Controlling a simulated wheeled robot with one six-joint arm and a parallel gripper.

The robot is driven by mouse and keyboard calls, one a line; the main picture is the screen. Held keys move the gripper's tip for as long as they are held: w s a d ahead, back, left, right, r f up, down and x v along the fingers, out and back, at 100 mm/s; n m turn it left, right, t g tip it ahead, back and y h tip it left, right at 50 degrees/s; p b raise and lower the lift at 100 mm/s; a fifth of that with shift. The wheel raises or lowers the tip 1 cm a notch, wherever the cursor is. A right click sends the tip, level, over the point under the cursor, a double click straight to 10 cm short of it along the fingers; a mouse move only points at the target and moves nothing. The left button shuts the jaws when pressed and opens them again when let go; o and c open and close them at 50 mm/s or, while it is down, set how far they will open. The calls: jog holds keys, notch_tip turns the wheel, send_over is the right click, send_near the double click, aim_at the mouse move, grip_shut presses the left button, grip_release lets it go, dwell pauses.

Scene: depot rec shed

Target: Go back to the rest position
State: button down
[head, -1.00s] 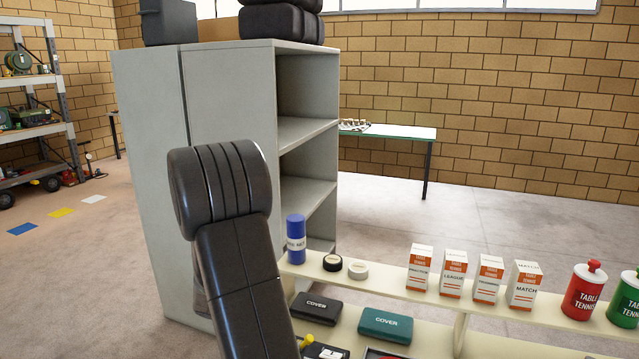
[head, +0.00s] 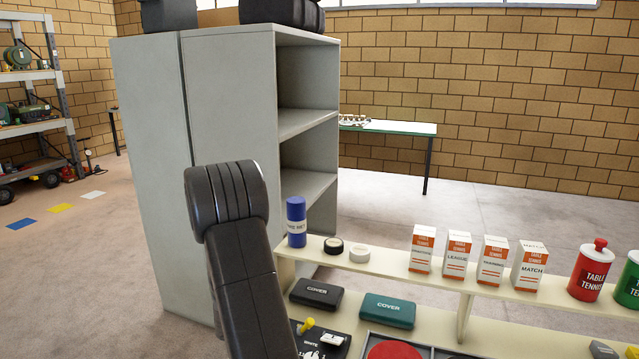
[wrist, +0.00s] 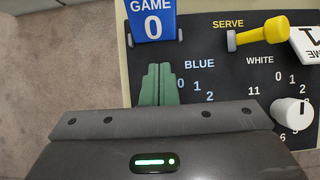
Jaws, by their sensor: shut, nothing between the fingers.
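My gripper (wrist: 158,84) shows in the wrist view as two green fingers pressed together with nothing between them. It is over a dark scoreboard panel (wrist: 225,65) marked BLUE, WHITE and SERVE. A yellow lever (wrist: 258,36) and a white knob (wrist: 292,113) are on the panel to the right. A blue card (wrist: 152,18) reading GAME 0 stands just beyond the fingertips. In the head view my arm rises in front of the grey cabinet, and the gripper itself is out of the picture.
A cream shelf bench (head: 390,270) holds several orange-white boxes, a red canister (head: 590,272), a blue roll (head: 296,222) and two tape rolls. Black (head: 316,293) and green (head: 387,310) cover cases lie below. The grey cabinet (head: 150,150) stands close behind my arm. Open floor lies left.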

jog(key=shift+s+a+f+b, duration=0.15)
jog(key=shift+f+b, duration=0.25)
jog(key=shift+b, duration=0.45)
jog(key=shift+s+a+f+b, duration=0.1)
jog(key=shift+s+f+b, duration=0.25)
jog(key=shift+b, duration=0.45)
jog(key=t+b, duration=0.1)
jog(key=b, duration=0.1)
jog(key=shift+f+b, duration=0.3)
jog(key=shift+s, duration=0.1)
jog(key=shift+t+b, duration=0.3)
jog(key=shift+b, duration=0.05)
jog(key=shift+s+a+r, duration=0.1)
jog(key=shift+s+r, duration=0.15)
jog(key=shift+r, duration=0.2)
